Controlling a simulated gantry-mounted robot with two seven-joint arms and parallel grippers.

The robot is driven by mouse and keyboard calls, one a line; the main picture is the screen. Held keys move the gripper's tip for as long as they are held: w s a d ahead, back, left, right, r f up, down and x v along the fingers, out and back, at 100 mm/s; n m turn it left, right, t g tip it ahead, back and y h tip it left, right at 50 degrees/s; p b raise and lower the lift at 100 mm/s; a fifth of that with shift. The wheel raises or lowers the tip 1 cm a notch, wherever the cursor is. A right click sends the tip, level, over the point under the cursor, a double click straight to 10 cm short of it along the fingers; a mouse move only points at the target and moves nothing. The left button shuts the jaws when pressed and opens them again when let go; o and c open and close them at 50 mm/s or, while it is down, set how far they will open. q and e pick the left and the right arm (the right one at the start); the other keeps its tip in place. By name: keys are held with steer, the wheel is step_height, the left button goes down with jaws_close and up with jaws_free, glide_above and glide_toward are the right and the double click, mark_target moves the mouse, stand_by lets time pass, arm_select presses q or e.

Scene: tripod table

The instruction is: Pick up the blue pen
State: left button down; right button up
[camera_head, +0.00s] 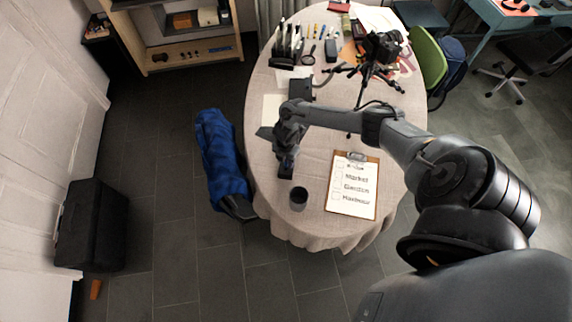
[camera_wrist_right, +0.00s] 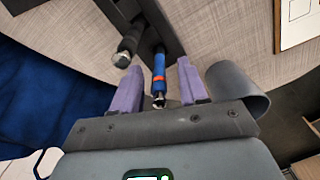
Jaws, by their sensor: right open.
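The blue pen (camera_wrist_right: 158,68), with an orange-red band, shows in the right wrist view. It lies between the purple fingers of my right gripper (camera_wrist_right: 158,85), which is open with a visible gap on both sides of the pen. The pen's far end meets a dark bar-like object (camera_wrist_right: 158,14); I cannot tell how it is held there. In the head view my right gripper (camera_head: 286,164) is over the left part of the round table (camera_head: 313,232), and I cannot make out the pen. My left gripper is not in view.
A dark grey cup (camera_head: 298,199) stands close to my right gripper; it also shows in the wrist view (camera_wrist_right: 238,82). A dark rod (camera_wrist_right: 130,42) is beside the pen. A clipboard (camera_head: 367,204) lies to the right. A tripod with a camera (camera_head: 382,46) stands at the back.

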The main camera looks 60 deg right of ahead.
jaws_close()
stand_by(0.3)
steer(key=shift+r, duration=0.1)
